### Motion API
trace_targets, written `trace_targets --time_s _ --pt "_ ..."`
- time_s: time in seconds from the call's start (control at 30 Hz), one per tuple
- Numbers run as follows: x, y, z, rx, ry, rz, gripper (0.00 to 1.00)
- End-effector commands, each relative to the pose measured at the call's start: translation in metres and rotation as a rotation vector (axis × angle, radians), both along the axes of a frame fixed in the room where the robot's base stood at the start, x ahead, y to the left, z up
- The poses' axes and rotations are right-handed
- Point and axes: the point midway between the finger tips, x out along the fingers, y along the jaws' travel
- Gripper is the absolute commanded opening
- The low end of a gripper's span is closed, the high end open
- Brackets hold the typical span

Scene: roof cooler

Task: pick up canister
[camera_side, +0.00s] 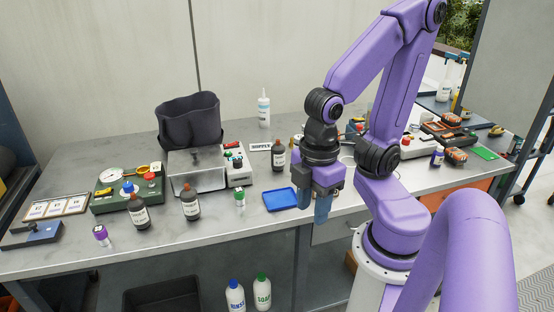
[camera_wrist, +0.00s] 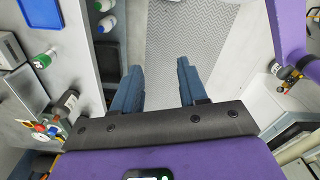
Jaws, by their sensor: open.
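No item is clearly marked as the canister. Possible ones in the side view are a small purple-capped container (camera_side: 102,236) at the front left of the bench and a small green-capped container (camera_side: 240,199) near its front middle. The green-capped one also shows at the left of the wrist view (camera_wrist: 43,60). My gripper (camera_side: 314,214) is open and empty, pointing down at the bench's front edge, right of both containers. In the wrist view its two blue fingers (camera_wrist: 158,76) are apart, with only floor between them.
A blue tray (camera_side: 281,199) lies just left of my gripper. Brown bottles (camera_side: 139,216) (camera_side: 191,206) (camera_side: 279,157) stand on the bench (camera_side: 85,265). A metal box (camera_side: 196,172) and dark bin (camera_side: 188,119) are behind. Rinse (camera_side: 235,296) and soap (camera_side: 263,294) bottles stand below.

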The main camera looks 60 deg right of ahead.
Motion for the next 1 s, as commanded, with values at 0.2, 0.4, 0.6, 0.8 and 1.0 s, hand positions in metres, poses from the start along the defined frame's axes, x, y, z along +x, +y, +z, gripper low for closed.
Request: trace_targets --time_s 0.2,0.4,0.6,0.8,1.0 --pt "0.0 0.0 0.0 0.0 0.0 0.0 0.44" --pt "0.0 0.0 0.0 0.0 0.0 0.0 0.44" --pt "0.022 -0.013 -0.009 -0.115 -0.015 -0.013 0.44" --pt "0.078 -0.059 -0.026 -0.443 -0.027 -0.027 0.44" --pt "0.131 -0.112 -0.033 -0.779 0.004 -0.01 0.44"
